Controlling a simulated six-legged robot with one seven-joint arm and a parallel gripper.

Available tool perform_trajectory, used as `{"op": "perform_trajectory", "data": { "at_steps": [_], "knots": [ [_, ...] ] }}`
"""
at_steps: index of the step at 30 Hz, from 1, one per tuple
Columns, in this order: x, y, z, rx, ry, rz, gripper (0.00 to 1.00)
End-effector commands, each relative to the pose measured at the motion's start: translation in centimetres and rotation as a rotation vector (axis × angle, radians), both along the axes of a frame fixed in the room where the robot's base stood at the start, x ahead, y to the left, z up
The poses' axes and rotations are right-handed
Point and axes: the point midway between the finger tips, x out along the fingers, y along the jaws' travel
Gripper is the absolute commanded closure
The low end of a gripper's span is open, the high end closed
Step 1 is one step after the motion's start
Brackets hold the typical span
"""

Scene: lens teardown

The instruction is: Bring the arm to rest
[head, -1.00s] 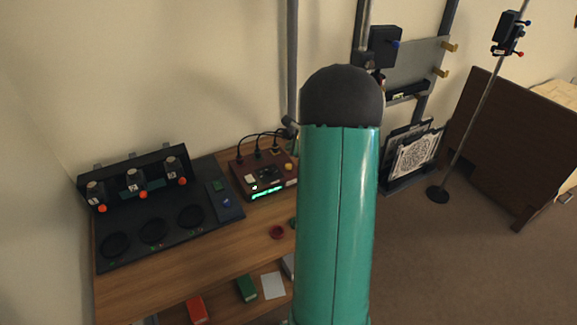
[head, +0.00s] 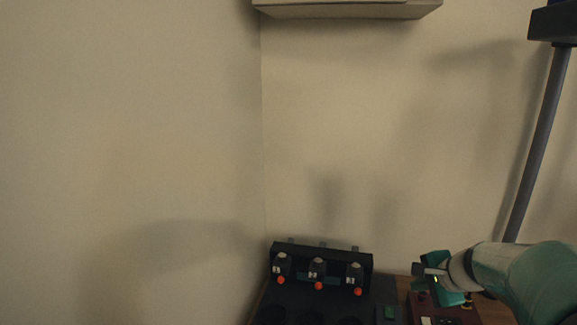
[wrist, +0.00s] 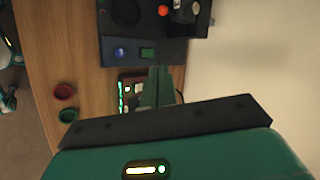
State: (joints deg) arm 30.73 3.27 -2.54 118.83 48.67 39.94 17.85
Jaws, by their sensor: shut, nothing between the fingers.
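My gripper (head: 424,276) is at the lower right of the head view, at the end of my teal and grey arm, in front of the dark red box (head: 446,312). In the wrist view my gripper's fingers (wrist: 155,82) are together with nothing between them. They are over or near the box with lit buttons (wrist: 126,92) and hide part of it. I cannot tell the exact gap between fingers and box.
A black station (head: 322,267) with several orange-knobbed units stands against the wall; its panel also shows in the wrist view (wrist: 170,52). A red ring (wrist: 64,91) and a green ring (wrist: 67,115) lie on the wooden bench (wrist: 84,75). A grey pole (head: 538,140) rises at right.

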Motion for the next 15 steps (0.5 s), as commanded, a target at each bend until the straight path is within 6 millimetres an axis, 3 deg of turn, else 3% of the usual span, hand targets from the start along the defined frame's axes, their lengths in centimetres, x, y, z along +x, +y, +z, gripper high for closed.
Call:
{"op": "perform_trajectory", "data": {
  "at_steps": [1,6,12,15],
  "knots": [
    [-1.0,2.9,1.3,-0.059,-0.002,0.102,1.0],
    [-5.4,10.3,3.7,-0.263,0.008,0.414,1.0],
    [-11.7,16.2,5.1,-0.521,0.011,0.758,1.0],
    [-15.0,18.1,5.4,-0.658,0.011,0.914,1.0]
  ]
}}
